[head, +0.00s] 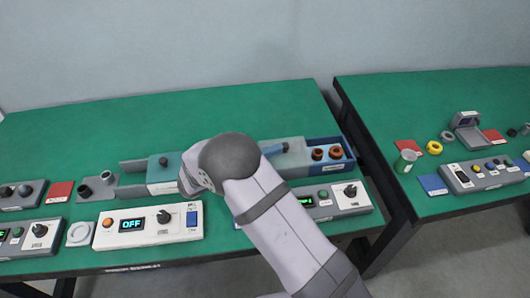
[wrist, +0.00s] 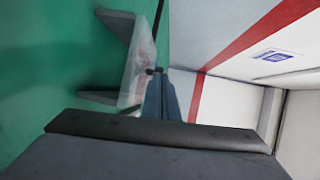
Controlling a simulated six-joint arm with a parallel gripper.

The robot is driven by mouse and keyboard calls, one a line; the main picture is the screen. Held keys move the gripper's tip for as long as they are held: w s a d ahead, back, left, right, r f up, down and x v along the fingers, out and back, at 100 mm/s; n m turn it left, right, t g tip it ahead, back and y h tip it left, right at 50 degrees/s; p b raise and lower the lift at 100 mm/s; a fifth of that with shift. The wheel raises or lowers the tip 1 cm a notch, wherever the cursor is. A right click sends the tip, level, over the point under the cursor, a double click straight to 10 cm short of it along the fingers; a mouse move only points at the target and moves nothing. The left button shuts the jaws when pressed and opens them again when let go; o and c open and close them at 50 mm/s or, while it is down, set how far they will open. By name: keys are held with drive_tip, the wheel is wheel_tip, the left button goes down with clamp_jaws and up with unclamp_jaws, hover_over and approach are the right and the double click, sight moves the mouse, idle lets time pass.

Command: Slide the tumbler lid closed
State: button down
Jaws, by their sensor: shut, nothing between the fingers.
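A low grey unit with a teal box (head: 164,174) stands left of my arm in the head view, with a dark knob on top. I cannot tell for sure which is the tumbler lid. My gripper (wrist: 157,74) is shut and empty in the wrist view, its narrow fingers close to a clear panel (wrist: 138,62). Whether they touch it is unclear. My arm hides the fingertips and the middle of the units in the head view.
Orange-brown rings (head: 318,154) lie in the open right end of the tray. A white control box (head: 150,224) reading OFF stands in front. A red-striped white surface (wrist: 215,97) fills the wrist view's right side. The green table (head: 80,125) is clear behind.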

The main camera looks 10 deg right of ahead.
sight(289, 157)
drive_tip(key=shift+d, duration=0.15)
drive_tip(key=d+p, duration=0.2)
drive_tip(key=d, duration=0.2)
drive_tip(key=shift+d+r, duration=0.1)
drive_tip(key=shift+d, duration=0.4)
